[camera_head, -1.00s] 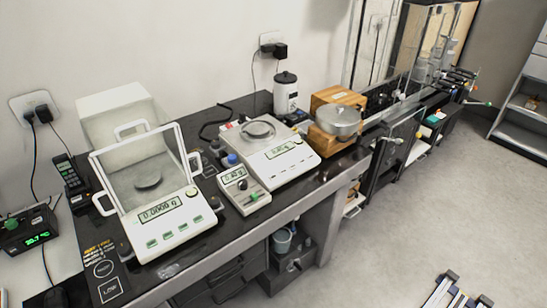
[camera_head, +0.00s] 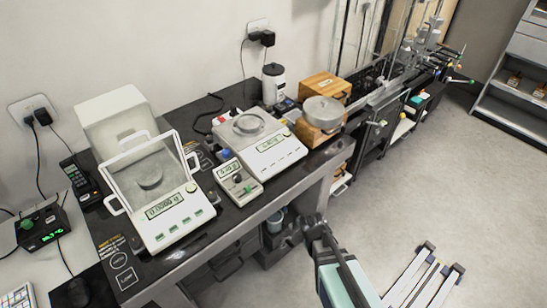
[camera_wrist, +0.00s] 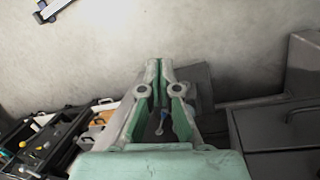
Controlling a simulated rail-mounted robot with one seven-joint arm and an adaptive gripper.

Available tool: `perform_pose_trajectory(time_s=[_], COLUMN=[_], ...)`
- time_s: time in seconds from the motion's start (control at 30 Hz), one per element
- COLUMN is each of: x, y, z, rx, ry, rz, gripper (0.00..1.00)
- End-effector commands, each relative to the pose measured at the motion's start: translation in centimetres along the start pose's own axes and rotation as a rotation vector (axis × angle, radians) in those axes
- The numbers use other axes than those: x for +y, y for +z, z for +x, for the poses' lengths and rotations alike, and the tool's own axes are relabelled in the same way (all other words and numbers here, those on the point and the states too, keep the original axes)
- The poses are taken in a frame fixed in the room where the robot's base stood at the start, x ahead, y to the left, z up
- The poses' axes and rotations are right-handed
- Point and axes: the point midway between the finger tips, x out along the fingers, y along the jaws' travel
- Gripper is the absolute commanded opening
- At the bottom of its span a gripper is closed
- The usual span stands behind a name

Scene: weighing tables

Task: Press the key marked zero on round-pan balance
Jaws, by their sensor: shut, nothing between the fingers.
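The round-pan balance (camera_head: 262,143) is a white balance with a round metal pan (camera_head: 250,123) on top. In the head view it stands in the middle of the dark table. Its small display (camera_head: 268,143) and a row of keys (camera_head: 274,163) face the front edge; the key markings are too small to read. My gripper (camera_wrist: 158,66) is shut and empty in the wrist view, its fingertips together above pale floor. In the head view part of my green and grey arm shows in front of the table, apart from the balance and below its level.
A balance with a glass draft shield (camera_head: 172,218) stands to the left. A small meter (camera_head: 238,183) sits between the two balances. A wooden box (camera_head: 325,88) and a metal-topped wooden instrument (camera_head: 319,128) are to the right. The floor (camera_head: 420,185) in front is mostly open.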

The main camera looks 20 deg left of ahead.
Motion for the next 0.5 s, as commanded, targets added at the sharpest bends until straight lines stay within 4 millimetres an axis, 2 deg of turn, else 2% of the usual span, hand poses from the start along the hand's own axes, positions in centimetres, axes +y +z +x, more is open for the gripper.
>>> perform_pose_trajectory(time_s=[0.03, 0.2, 0.5], x=[0.1, 0.1, -0.5], y=[-1.7, -6.2, -13.2], z=[-2.4, -8.6, -20.0], rx=[0.032, 0.125, 0.274], ry=[0.025, 0.114, 0.289], rz=[-0.037, -0.165, -0.390], gripper=[0.00, 0.00, 0.00])
